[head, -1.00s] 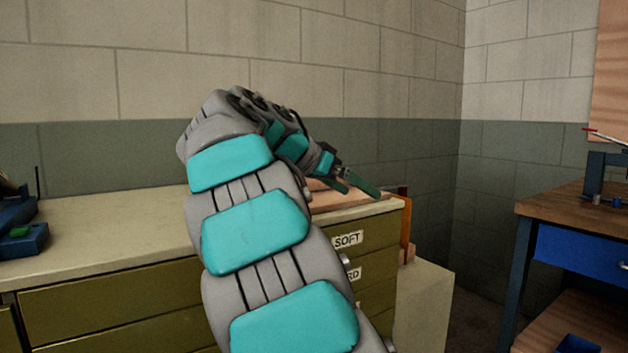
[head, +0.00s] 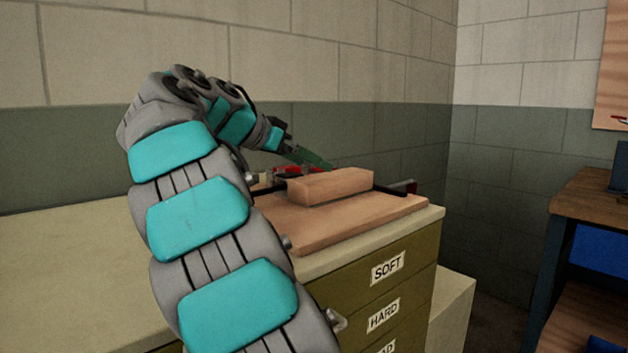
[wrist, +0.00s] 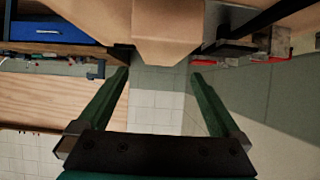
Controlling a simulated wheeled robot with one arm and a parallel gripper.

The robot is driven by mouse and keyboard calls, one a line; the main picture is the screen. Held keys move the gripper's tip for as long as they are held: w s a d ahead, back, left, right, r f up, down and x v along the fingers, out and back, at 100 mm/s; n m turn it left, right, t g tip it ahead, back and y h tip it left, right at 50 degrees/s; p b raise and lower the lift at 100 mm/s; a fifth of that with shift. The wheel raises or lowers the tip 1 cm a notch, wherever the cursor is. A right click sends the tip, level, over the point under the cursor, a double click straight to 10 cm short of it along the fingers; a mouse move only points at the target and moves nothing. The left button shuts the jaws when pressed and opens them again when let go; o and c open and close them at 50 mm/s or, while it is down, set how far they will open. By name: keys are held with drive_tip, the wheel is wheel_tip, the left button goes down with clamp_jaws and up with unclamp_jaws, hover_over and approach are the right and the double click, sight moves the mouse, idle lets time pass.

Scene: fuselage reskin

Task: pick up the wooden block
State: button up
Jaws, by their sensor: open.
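The wooden block (head: 331,186) is a long tan bar lying on a flat wooden board (head: 340,222) on top of the drawer cabinet. In the wrist view, the block (wrist: 168,35) shows at the top centre, beyond the fingertips and between their lines. My gripper (head: 318,162) is just above and behind the block's left half in the head view. In the wrist view, my gripper (wrist: 160,74) has its two green fingers spread wide with nothing between them. Part of the far finger is hard to make out in the head view.
The cabinet (head: 415,290) has drawers labelled SOFT and HARD. Dark bars and red parts (head: 290,170) lie behind and beside the block. A workbench (head: 590,200) with a blue drawer stands at the right. The cabinet top at left (head: 60,260) is clear.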

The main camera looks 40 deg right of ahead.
sight(333, 174)
drive_tip(key=shift+w+d, duration=0.1)
drive_tip(key=shift+w, duration=0.2)
drive_tip(key=shift+d+f, duration=0.15)
drive_tip(key=shift+d, duration=0.05)
drive_tip(key=x, duration=0.5)
drive_tip(key=shift+d+f+p, duration=0.15)
drive_tip(key=shift+d+p, duration=0.2)
drive_tip(key=shift+p+x, duration=0.5)
drive_tip(key=shift+x, duration=2.3)
drive_tip(key=shift+s+a+f, duration=0.1)
drive_tip(key=c, duration=1.5)
drive_tip(key=shift+r, duration=0.2)
